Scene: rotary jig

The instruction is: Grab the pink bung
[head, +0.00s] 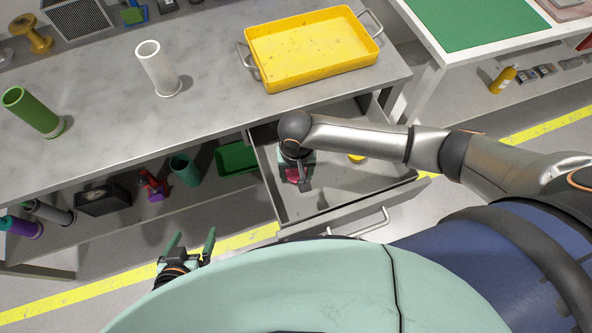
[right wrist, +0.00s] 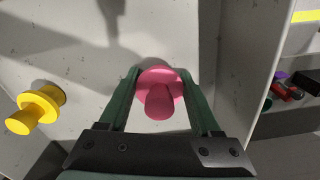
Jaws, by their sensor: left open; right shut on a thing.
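The pink bung (right wrist: 158,95) is between the green fingers of my right gripper (right wrist: 160,80) in the right wrist view, with a finger against each side of its wide flange. In the head view the bung (head: 293,174) shows only partly beneath my right gripper (head: 296,187), which is inside the open drawer (head: 345,190). My right gripper is shut on the bung. I cannot tell whether the bung touches the drawer floor. My left gripper (head: 192,246) is open and empty, in front of the bench over the floor.
A yellow bung (right wrist: 36,110) also lies in the drawer. A yellow tray (head: 312,48), a white tube (head: 157,68) and a green tube (head: 34,112) are on the bench above. The drawer walls surround my right gripper. A lower shelf holds several items.

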